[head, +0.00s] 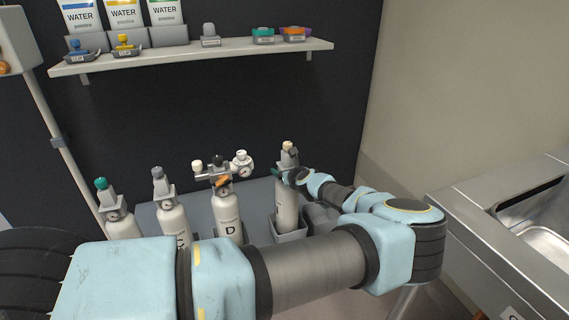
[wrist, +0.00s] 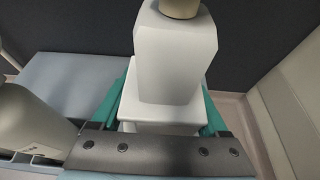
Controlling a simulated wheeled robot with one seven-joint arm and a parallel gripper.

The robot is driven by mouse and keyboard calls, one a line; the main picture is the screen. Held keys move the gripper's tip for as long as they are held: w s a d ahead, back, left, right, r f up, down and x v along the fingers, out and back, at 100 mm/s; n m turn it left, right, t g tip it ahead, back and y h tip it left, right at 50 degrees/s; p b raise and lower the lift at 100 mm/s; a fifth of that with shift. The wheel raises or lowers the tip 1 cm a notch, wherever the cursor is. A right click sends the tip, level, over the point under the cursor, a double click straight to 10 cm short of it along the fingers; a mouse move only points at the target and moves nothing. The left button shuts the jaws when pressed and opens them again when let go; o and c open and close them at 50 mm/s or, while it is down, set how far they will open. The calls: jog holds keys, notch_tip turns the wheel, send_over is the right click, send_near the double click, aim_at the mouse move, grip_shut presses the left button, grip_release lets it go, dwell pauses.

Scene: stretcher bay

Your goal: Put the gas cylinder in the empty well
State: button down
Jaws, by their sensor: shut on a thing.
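The gas cylinder (head: 287,208) is pale, with a cream-coloured knob on top, and stands about upright at the right end of the row. My gripper (head: 284,175) is shut on its upper part. In the wrist view the gripper's green fingers (wrist: 160,112) lie on both sides of the white valve block (wrist: 176,52). A grey square well (head: 290,238) is at the cylinder's foot. The cylinder's lower end goes behind the well's front rim and appears to be inside it. Whether it rests on the bottom is hidden.
Several other cylinders stand to the left, the nearest marked D (head: 228,212) with a gauge and regulator. A shelf (head: 200,58) with water bags and small trays hangs above. A metal counter with a basin (head: 500,230) is at the right. My arm hides much of the lower foreground.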

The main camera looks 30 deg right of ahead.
dwell(0.4)
grip_release()
jog(key=shift+f, duration=0.15)
jog(key=b+v, duration=0.1)
jog(key=v, duration=1.1)
jog(key=shift+s, duration=0.1)
